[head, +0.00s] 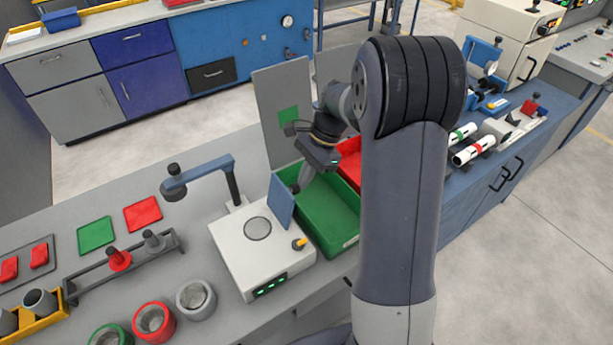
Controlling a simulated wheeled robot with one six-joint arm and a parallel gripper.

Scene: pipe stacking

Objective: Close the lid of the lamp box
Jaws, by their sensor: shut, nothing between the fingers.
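The lamp box (262,270) is a pale box on the grey bench, with a round disc on top, an orange knob and green lights on its front. Its blue lid (281,200) is open and stands up, slightly tilted, at the box's back right edge. My gripper (299,187) is shut and empty, pointing down just right of the lid, over the green bin (335,228). I cannot tell whether the fingertips touch the lid. My arm hides part of the area to the right.
A lamp arm (205,172) stands at the box's back left. A grey upright panel (282,95) is behind the gripper. A red bin (349,158) is beyond the green bin. Rings, including a red one (154,322), stand at the front left.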

